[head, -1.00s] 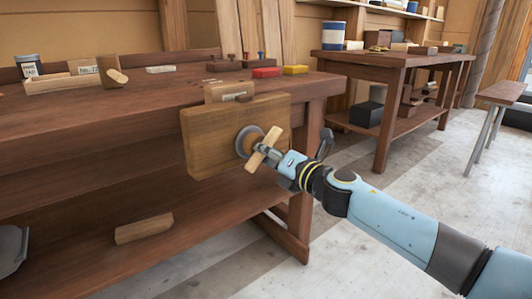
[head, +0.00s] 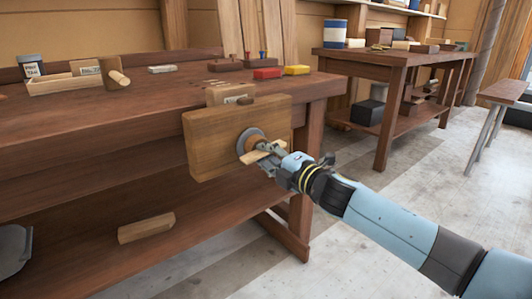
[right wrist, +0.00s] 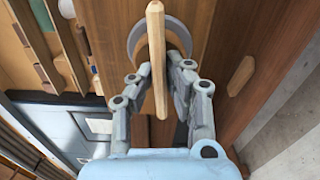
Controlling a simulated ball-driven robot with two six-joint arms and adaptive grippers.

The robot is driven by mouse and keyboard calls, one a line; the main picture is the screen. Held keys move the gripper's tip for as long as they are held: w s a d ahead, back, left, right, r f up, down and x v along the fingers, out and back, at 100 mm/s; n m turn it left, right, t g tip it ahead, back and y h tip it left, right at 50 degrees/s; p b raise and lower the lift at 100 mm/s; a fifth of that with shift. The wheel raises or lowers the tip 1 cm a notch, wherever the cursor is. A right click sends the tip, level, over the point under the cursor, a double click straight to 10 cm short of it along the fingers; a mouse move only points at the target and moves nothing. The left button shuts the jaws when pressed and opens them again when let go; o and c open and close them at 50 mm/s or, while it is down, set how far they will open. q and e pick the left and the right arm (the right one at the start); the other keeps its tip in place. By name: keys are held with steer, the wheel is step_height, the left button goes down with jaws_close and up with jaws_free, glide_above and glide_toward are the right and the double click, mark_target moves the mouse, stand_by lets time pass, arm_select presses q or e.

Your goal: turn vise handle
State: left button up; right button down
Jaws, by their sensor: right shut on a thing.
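The vise's wooden jaw (head: 212,145) is mounted on the front right end of the workbench (head: 110,115). A grey round collar (head: 243,137) sits at its middle. The pale wooden vise handle (head: 251,157) crosses in front of the collar, tilted a little from level. My right gripper (head: 268,155) is shut on the handle near its middle. In the right wrist view the handle (right wrist: 157,62) stands upright between the fingers of my right gripper (right wrist: 158,75). The fingers partly hide the collar (right wrist: 138,35). My left gripper is in neither view.
A block (head: 146,228) lies on the bench's lower shelf. Bare floor (head: 385,190) is to the right, before a second bench (head: 385,60).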

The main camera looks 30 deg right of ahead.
steer(key=shift+s+f+m, duration=0.1)
steer(key=shift+f+m, duration=0.05)
steer(key=shift+m, duration=0.35)
steer(key=c, duration=1.3)
jaws_free()
steer(key=shift+s+d, duration=0.1)
steer(key=shift+s, duration=0.05)
steer(key=shift+c, duration=0.2)
steer(key=s, duration=1.2)
steer(key=shift+d, duration=0.4)
steer(key=shift+w, duration=0.1)
